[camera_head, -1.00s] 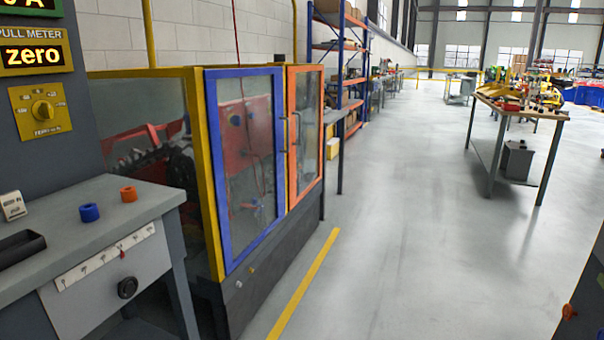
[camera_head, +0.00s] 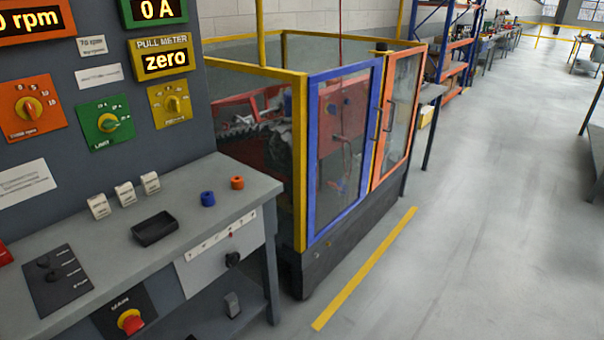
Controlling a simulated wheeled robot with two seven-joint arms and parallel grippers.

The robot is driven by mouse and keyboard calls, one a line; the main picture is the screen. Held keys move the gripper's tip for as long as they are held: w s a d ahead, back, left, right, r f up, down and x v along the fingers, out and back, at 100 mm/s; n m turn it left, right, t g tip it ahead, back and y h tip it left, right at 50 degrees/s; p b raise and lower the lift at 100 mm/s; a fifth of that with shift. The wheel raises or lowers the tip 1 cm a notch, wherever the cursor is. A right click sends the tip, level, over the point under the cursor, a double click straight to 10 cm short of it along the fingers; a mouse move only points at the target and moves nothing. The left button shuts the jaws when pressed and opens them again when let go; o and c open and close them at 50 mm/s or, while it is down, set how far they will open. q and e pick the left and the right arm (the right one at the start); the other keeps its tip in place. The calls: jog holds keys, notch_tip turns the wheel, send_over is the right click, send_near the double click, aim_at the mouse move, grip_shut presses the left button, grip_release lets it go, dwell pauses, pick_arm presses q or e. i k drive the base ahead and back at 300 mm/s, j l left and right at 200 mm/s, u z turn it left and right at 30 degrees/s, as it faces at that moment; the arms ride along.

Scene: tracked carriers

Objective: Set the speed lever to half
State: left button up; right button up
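No lever marked as the speed lever can be made out for certain. A white strip with several dark marks and a small red mark (camera_head: 222,231) is on the grey front panel under the desk top. A round black knob (camera_head: 233,259) sits just below it. An orange dial panel with a yellow knob (camera_head: 29,108) is on the dark upright panel, below a display (camera_head: 30,22) that ends in "0 rpm". Neither of my grippers shows.
A red knob (camera_head: 131,321) is on the desk's front. A glazed enclosure (camera_head: 303,170) stands right of the desk. Open floor lies right of the yellow line (camera_head: 365,268).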

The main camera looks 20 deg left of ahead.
aim_at(43, 262)
jog(key=u, duration=2.1)
